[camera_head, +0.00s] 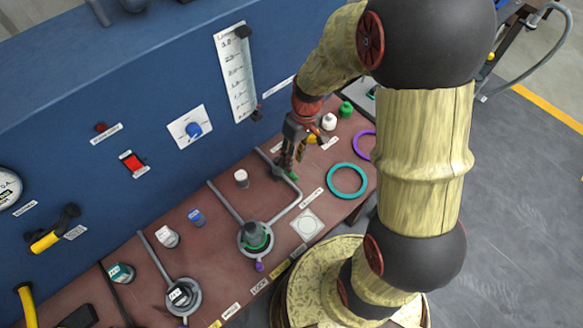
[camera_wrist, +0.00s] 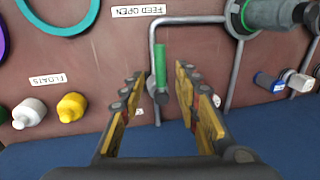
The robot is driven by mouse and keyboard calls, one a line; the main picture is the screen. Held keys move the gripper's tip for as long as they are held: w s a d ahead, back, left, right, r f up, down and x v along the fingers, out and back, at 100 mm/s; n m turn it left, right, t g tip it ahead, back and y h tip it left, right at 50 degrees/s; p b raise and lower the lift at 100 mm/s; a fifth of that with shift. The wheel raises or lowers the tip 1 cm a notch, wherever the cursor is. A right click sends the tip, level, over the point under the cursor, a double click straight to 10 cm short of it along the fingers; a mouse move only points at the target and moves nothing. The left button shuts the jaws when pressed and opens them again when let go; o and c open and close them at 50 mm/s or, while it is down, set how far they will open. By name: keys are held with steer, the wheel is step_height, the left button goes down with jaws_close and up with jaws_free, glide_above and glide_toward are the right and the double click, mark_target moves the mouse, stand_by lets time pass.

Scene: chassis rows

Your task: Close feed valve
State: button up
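The feed valve has a green lever handle (camera_wrist: 161,68) on a bent grey pipe (camera_wrist: 152,36). A label reading "FEED OPEN" (camera_wrist: 140,11) lies beside the pipe, upside down in the wrist view. In the head view the green handle (camera_head: 293,177) is small and partly covered by my gripper. My gripper (camera_wrist: 160,74) is open, with its yellow-padded fingers on either side of the handle and visible gaps to it. In the head view my gripper (camera_head: 290,160) points down over the valve. I cannot tell how far the fingertips are above the board.
A teal ring (camera_head: 347,180) and a purple ring (camera_head: 364,145) lie to the right. White (camera_head: 329,121) and green (camera_head: 346,108) floats stand behind. The blue panel (camera_head: 140,90) rises behind the brown bench.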

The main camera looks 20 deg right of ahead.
steer(key=f, duration=0.3)
steer(key=a+f+b, duration=0.1)
steer(key=shift+s+f, duration=0.15)
steer(key=shift+f, duration=0.25)
steer(key=c, duration=0.3)
steer(key=c, duration=0.4)
jaws_close()
